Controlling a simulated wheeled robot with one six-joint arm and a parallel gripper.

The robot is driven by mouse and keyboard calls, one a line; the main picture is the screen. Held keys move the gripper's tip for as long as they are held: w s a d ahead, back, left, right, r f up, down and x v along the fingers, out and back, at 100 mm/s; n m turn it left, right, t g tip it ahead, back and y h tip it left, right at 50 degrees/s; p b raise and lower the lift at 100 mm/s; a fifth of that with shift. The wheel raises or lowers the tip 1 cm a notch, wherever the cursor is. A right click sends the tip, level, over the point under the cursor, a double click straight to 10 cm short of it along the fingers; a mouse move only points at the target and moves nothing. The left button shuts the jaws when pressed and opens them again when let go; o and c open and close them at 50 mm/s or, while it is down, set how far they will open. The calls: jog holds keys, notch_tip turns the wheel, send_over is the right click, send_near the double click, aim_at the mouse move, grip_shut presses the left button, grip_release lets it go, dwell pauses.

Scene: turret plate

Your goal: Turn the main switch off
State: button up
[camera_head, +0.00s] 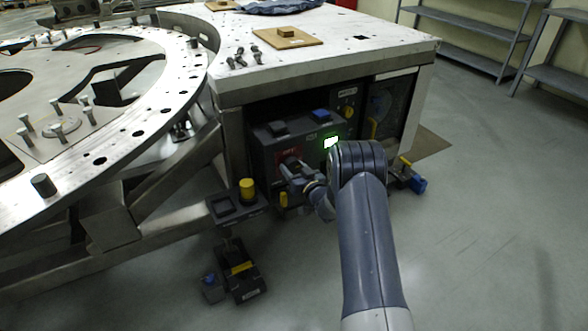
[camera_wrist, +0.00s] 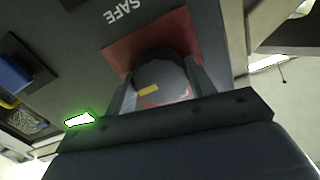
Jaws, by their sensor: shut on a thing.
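The main switch is a dark round knob (camera_wrist: 163,82) with a yellow mark, on a red square plate (camera_wrist: 122,52) on a grey control box. The word SAFE shows on the box beside the plate in the wrist view. In the head view the red plate (camera_head: 283,157) with small lettering is partly hidden by my gripper (camera_head: 290,166). In the wrist view the two fingers of my gripper (camera_wrist: 165,92) stand on either side of the knob, shut on it. A lit green-edged indicator (camera_wrist: 80,119) is near the knob; it also shows in the head view (camera_head: 331,142).
The grey box (camera_head: 262,150) sits in a recess under a metal table (camera_head: 370,45) with bolts and a wooden plate on top. A yellow-topped button unit (camera_head: 247,190) stands left of my gripper. A large ring plate (camera_head: 150,130) fills the left. Floor at right is clear.

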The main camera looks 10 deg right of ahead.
jog(key=shift+f+n+b, duration=0.15)
jog(key=shift+n+b, duration=0.15)
jog(key=shift+b, duration=0.5)
jog(key=shift+c, duration=0.4)
jog(key=n+b, duration=0.3)
jog(key=b, duration=0.2)
jog(key=shift+f, duration=0.15)
jog(key=n+b, duration=0.5)
jog(key=b, duration=0.2)
jog(key=n+b, duration=0.4)
jog(key=b, duration=0.2)
jog(key=shift+n, duration=0.4)
jog(key=n+b, duration=0.4)
jog(key=shift+r, duration=0.35)
jog(key=shift+n, duration=0.3)
jog(key=o, duration=1)
